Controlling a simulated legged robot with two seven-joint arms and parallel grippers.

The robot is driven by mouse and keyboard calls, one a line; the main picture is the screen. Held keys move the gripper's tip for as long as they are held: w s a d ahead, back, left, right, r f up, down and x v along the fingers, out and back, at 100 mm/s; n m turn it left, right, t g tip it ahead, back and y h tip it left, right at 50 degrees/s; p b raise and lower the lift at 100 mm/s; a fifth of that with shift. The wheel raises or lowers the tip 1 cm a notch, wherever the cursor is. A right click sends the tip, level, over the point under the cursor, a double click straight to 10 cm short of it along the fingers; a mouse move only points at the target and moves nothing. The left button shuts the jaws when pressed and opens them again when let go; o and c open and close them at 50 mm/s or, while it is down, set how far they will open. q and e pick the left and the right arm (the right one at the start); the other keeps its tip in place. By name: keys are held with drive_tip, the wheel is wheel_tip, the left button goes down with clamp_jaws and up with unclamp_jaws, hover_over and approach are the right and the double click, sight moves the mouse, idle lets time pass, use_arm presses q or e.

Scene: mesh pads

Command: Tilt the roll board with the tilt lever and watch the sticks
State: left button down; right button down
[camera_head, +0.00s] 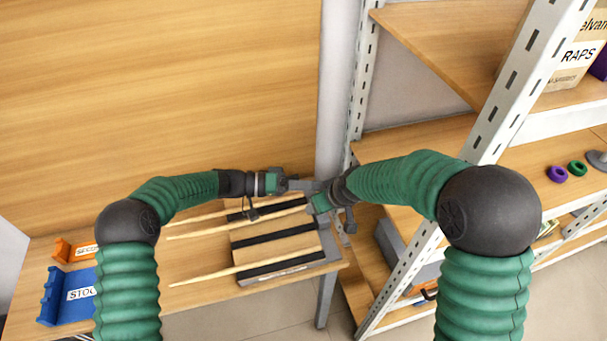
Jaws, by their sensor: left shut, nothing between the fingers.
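The roll board (272,247), pale wood with black strips across it, lies at the right end of the wooden table. Several long, thin, pale sticks (205,277) lie on it or across its left edge, pointing left. My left gripper (303,185) is shut and empty above the far right part of the board. My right gripper (314,203) meets it there from the right; its fingers are too small and covered to read. I cannot pick out the tilt lever; the two hands cover that corner. Whether either gripper touches the board is unclear.
A blue bin (70,296) labelled STOCK and an orange bin (72,249) stand at the table's left. A metal-post shelf (428,130) stands close on the right, with purple (557,174) and green (577,168) rings. A wooden panel (150,90) rises behind the table.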

use_arm(q)
drive_tip(key=shift+s+f, duration=0.15)
drive_tip(key=shift+s, duration=0.1)
use_arm(e)
drive_tip(key=shift+w+r, duration=0.1)
drive_tip(key=shift+r, duration=0.05)
drive_tip(key=shift+d, duration=0.1)
use_arm(q)
drive_tip(key=shift+s+d+f+m, duration=0.15)
drive_tip(key=shift+s+f, duration=0.05)
drive_tip(key=shift+s, duration=0.35)
drive_tip(key=shift+s+d+f+m, duration=0.15)
drive_tip(key=shift+s, duration=0.4)
use_arm(e)
drive_tip(key=shift+r, duration=0.1)
use_arm(q)
drive_tip(key=shift+a, duration=0.1)
use_arm(e)
drive_tip(key=shift+c, duration=2.1)
unclamp_jaws()
use_arm(q)
drive_tip(key=shift+w, duration=0.15)
use_arm(e)
drive_tip(key=shift+o, duration=0.2)
use_arm(q)
drive_tip(key=shift+r, duration=0.1)
